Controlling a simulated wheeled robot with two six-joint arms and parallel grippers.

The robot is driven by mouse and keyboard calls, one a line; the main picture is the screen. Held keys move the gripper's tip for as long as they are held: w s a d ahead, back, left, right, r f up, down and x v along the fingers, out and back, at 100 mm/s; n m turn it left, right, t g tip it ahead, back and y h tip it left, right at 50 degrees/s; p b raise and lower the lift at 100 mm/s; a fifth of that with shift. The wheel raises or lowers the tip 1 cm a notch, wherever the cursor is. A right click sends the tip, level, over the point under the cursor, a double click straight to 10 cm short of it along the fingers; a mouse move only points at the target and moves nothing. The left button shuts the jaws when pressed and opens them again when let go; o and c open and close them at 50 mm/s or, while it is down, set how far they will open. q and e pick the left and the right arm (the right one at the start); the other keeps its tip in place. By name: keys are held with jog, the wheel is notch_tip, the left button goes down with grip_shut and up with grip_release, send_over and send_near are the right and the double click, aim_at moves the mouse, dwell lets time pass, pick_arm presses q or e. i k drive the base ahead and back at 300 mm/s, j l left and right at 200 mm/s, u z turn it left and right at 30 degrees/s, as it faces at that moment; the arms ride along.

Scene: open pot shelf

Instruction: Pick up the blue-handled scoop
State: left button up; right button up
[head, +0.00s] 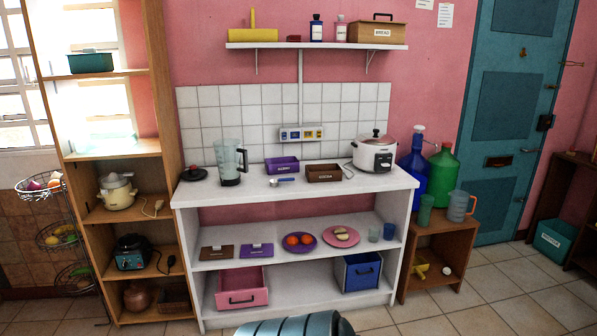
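The blue-handled scoop (284,181) lies on the white counter (335,188). Its blue handle points right and its small bowl is at the left end. It lies just in front of a purple open box (282,166) and to the left of a brown open box (323,174) labelled COCOA. Neither of my grippers is in view.
A blender jug (230,162) and a dark lid (194,174) stand left on the counter; a rice cooker (374,154) stands right. The counter's front strip is clear. Plates of food, cups and drawers are below. An open wooden shelf (158,103) stands left.

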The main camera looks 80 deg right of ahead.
aim_at(274, 183)
jog(key=z, duration=2.8)
